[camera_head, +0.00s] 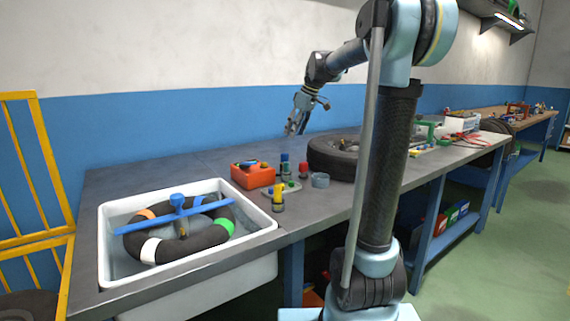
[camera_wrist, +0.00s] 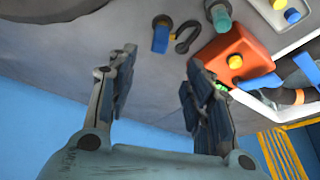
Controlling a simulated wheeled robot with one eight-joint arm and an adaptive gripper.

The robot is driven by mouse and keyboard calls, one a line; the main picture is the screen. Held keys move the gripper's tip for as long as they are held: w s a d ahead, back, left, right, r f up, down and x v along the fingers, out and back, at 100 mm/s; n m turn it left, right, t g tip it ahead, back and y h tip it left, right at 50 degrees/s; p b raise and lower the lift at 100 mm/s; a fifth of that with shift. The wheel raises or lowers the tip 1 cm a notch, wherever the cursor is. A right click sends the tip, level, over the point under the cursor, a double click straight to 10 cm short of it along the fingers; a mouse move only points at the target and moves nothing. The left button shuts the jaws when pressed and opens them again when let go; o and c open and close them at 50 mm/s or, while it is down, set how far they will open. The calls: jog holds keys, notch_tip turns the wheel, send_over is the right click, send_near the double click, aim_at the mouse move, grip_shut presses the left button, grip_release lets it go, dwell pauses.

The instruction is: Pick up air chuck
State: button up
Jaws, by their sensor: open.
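My gripper (camera_head: 293,127) is open and empty, held above the back part of the workbench. In the wrist view my gripper (camera_wrist: 160,62) shows two spread dark fingers with bare grey bench between them. I cannot tell for certain which thing is the air chuck. Small items lie beyond the fingertips in the wrist view: a blue piece with a brown top (camera_wrist: 160,36), a dark hooked piece (camera_wrist: 187,38) and a teal cylinder (camera_wrist: 221,16). A small green piece is partly hidden by the right finger.
A tyre (camera_head: 330,158) lies to the right. A white sink (camera_head: 112,275) holds an inner tube at the left. A blue wall runs behind the bench.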

aim_at(285, 153)
jog(key=shift+x, duration=6.45)
jog(key=shift+w+a, duration=0.15)
jog(key=shift+c, duration=0.3)
grip_shut()
